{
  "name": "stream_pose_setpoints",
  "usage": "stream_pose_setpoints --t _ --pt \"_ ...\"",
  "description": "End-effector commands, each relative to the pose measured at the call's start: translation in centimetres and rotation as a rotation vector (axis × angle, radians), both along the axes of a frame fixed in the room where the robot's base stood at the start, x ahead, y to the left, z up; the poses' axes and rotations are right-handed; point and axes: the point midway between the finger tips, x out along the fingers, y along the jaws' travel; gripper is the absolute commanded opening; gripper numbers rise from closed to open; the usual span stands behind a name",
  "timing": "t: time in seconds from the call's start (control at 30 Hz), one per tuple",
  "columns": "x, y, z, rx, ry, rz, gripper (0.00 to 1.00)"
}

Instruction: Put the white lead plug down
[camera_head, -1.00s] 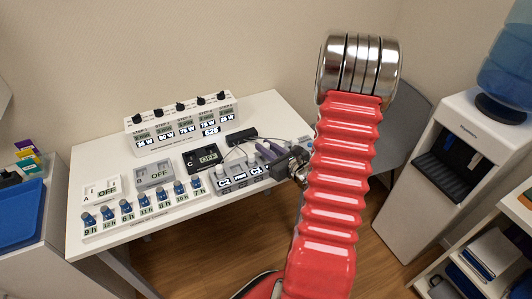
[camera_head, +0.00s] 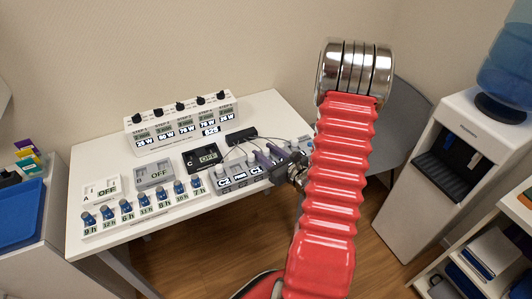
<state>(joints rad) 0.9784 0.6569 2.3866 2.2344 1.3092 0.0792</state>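My gripper (camera_head: 264,157) is over the right part of the grey connector strip (camera_head: 237,181), which carries labels such as C2. Its fingers look purple-grey and point left. I cannot tell whether they are open or shut. Thin leads run from near the small black box (camera_head: 241,136) down toward the strip and the fingers. A pale plug (camera_head: 221,170) stands at the strip's left end. The white lead plug is not clear to me; it may be hidden at or behind the fingers.
The white table (camera_head: 84,244) also bears a row of blue-topped timers (camera_head: 145,207), grey and black switch boxes (camera_head: 202,157), and a white step panel (camera_head: 180,124) at the back. A grey chair (camera_head: 408,107) and a water dispenser (camera_head: 440,175) stand to the right.

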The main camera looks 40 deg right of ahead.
Motion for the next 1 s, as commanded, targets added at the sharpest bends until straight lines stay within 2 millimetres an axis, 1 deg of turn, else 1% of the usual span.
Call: stream_pose_setpoints --t 0.3,0.37,0.47,1.0 --pt "0.0 0.0 0.3 -0.001 -0.001 0.0 0.37" --pt "-0.4 0.0 0.3 0.0 0.0 -0.002 0.37" --pt "-1.4 0.0 0.5 0.0 0.0 -0.003 0.37" --pt "-8.1 0.6 1.9 -0.001 0.0 -0.004 0.37"
